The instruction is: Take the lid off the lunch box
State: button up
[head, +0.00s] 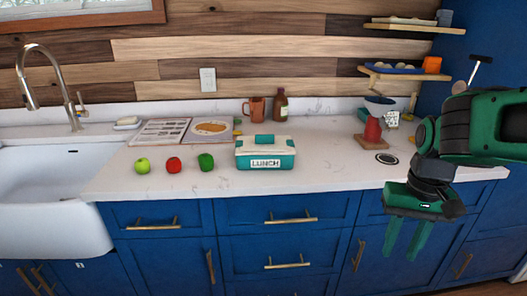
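The lunch box (265,161) stands on the white counter near its front edge, teal below with a white band marked "LUNCH". Its lid (283,143) is on top, white with a teal handle (265,141) in the middle. My gripper (403,254) hangs to the right of the box, in front of the blue cabinets and below the counter top. Its two green fingers point down and stand apart with nothing between them. It is well clear of the lunch box.
A green apple (142,166), a red tomato (173,165) and a green pepper (206,161) lie left of the box. An open book (165,133), a mug (254,109) and a brown bottle (280,106) stand behind. A red object (373,130) sits on a board at right.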

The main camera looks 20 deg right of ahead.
aim_at(259, 144)
jog(key=k, duration=1.05)
jog(key=u, duration=0.8)
jog(key=i, duration=2.5)
jog(key=z, duration=0.75)
